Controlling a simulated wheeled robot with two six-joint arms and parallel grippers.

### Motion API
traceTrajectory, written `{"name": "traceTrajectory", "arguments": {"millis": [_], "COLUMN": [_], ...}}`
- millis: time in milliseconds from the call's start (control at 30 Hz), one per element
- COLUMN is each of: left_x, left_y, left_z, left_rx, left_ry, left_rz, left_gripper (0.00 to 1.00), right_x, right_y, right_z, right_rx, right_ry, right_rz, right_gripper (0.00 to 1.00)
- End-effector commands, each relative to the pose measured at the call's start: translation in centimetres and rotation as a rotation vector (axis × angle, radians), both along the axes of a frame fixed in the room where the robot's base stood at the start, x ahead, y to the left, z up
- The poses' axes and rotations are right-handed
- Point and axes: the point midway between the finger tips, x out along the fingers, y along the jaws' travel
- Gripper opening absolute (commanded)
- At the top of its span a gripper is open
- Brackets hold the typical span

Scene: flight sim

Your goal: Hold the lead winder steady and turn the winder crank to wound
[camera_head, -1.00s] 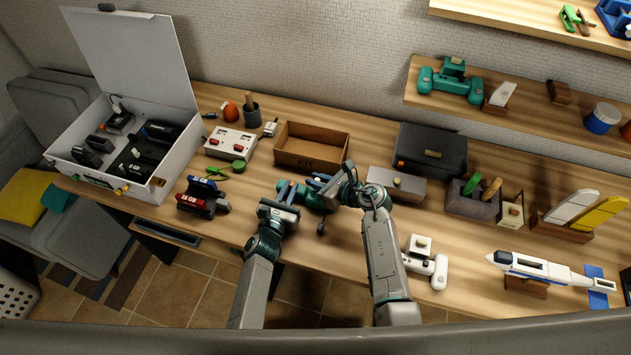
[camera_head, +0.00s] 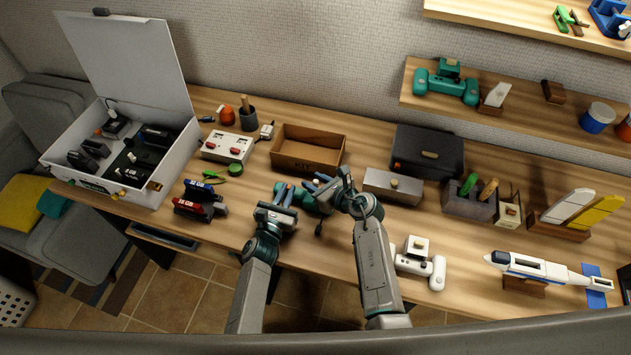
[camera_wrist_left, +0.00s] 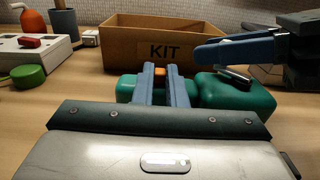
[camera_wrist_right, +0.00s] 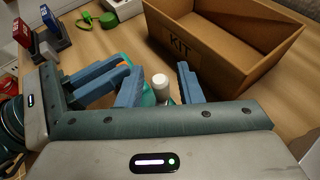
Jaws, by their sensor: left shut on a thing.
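The lead winder (camera_head: 308,203) is a teal body on the table in front of the kit box. In the left wrist view its rounded teal parts (camera_wrist_left: 236,93) show on both sides of my left fingers. My left gripper (camera_head: 285,192) is shut on the winder's middle, with a small orange part between the fingertips. My right gripper (camera_head: 317,184) is just above the winder's right side. In the right wrist view its fingers (camera_wrist_right: 160,85) are apart, with a white knob (camera_wrist_right: 161,80) between them; contact is unclear. A dark metal crank arm (camera_wrist_left: 235,73) shows beneath the right fingers; its angle is unclear.
The open cardboard kit box (camera_head: 308,150) stands close behind the winder. Red and blue modules (camera_head: 198,200) lie left, a grey box (camera_head: 393,186) right, and white parts (camera_head: 420,262) front right. The open white case (camera_head: 150,185) is far left.

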Motion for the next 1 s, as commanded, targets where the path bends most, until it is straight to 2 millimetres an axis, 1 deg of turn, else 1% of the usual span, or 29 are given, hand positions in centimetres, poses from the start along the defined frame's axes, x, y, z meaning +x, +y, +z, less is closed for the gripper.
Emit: {"name": "traceTrajectory", "arguments": {"millis": [267, 400, 567, 800, 900, 1000], "left_x": [0.0, 0.0, 0.0, 0.0, 0.0, 0.0], "left_y": [0.0, 0.0, 0.0, 0.0, 0.0, 0.0], "left_z": [0.0, 0.0, 0.0, 0.0, 0.0, 0.0], "left_rx": [0.000, 0.000, 0.000, 0.000, 0.000, 0.000], "left_ry": [0.000, 0.000, 0.000, 0.000, 0.000, 0.000], "left_rz": [0.000, 0.000, 0.000, 0.000, 0.000, 0.000], "left_gripper": [0.00, 0.00, 0.00, 0.00, 0.00, 0.00], "right_x": [0.0, -0.6, -2.5, -6.1, -7.2, -7.9], "right_y": [0.0, -0.6, -2.1, -5.3, -6.3, -6.9], "right_z": [0.1, 0.3, 1.3, 3.2, 3.8, 4.3], "right_rx": [0.000, -0.001, -0.002, -0.004, -0.003, -0.001], "right_ry": [-0.001, -0.002, -0.001, -0.001, 0.000, -0.001], "right_rz": [0.000, 0.000, 0.000, -0.001, 0.000, -0.001], "right_gripper": [0.36, 0.36, 0.36, 0.36, 0.36, 0.36]}}
